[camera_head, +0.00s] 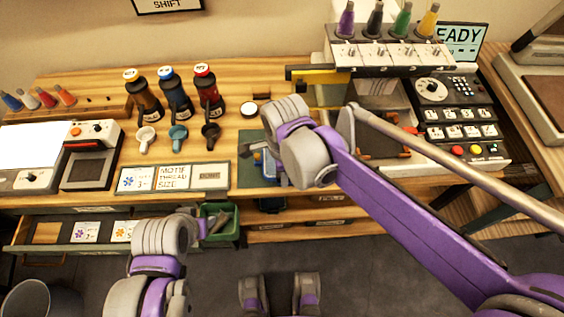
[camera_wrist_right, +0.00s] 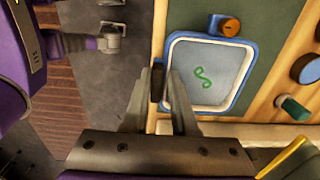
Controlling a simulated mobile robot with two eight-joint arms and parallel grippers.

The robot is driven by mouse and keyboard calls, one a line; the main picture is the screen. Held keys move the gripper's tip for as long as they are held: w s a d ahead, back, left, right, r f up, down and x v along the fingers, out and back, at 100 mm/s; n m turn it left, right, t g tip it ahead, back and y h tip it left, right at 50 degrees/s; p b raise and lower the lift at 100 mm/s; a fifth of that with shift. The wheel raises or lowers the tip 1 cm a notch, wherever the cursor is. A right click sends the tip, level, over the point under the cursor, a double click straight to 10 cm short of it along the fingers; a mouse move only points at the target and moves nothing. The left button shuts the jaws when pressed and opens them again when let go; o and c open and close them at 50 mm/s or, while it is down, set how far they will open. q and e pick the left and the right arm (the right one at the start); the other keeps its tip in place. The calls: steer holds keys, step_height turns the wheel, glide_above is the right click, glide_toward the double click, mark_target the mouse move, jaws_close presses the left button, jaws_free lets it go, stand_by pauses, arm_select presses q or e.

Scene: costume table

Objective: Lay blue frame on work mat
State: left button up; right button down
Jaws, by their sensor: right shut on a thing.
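The blue frame (camera_wrist_right: 169,55) is a rounded square rim around pale fabric with a green squiggle, and it has an orange knob on its far edge. It lies flat over the dark green work mat (camera_wrist_right: 270,22); whether it touches the mat cannot be told. My right gripper (camera_wrist_right: 164,82) is shut on the frame's near-left edge. In the head view the frame (camera_head: 268,164) and the mat (camera_head: 247,146) are partly hidden by my right wrist. My left gripper (camera_head: 202,228) is beside the green bin, its jaws unclear.
The embroidery machine (camera_head: 390,55) with several thread cones stands right of the mat. Bottles (camera_head: 175,93) and small cups stand to the left, behind a sign panel (camera_head: 172,178). The green bin (camera_head: 228,232) sits by an open drawer (camera_head: 70,232) below the table edge.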

steer(key=w, duration=0.5)
step_height(320, 180, down, 4)
steer(key=shift+r, duration=0.25)
steer(key=c, duration=0.7)
jaws_free()
step_height(320, 180, up, 12)
steer(key=p, duration=0.1)
